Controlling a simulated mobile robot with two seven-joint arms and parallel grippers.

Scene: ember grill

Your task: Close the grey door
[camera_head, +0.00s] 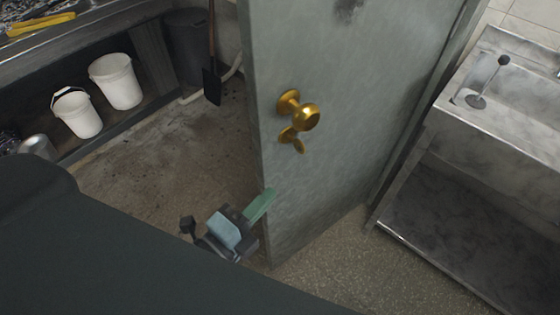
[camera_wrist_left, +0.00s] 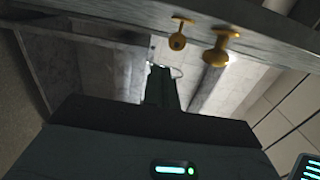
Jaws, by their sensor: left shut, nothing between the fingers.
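The grey door (camera_head: 350,110) stands open in the head view, its free edge toward the left and its other side by the frame at the right. A brass knob (camera_head: 304,115) with a smaller brass turn piece below it sits near the free edge. My left gripper (camera_head: 262,204) is shut and empty, low beside the door's free edge and below the knob. I cannot tell whether its fingertips touch the door. In the left wrist view the gripper (camera_wrist_left: 160,82) points away, with the door (camera_wrist_left: 270,22) and knob (camera_wrist_left: 219,50) above it. My right gripper is not in view.
A steel sink (camera_head: 510,95) with a lower shelf (camera_head: 460,235) stands right of the door. At left are two white buckets (camera_head: 116,82) under a dark counter (camera_head: 60,45), a shovel (camera_head: 212,80) and a dark bin (camera_head: 187,45). The floor (camera_head: 165,150) left of the door is clear.

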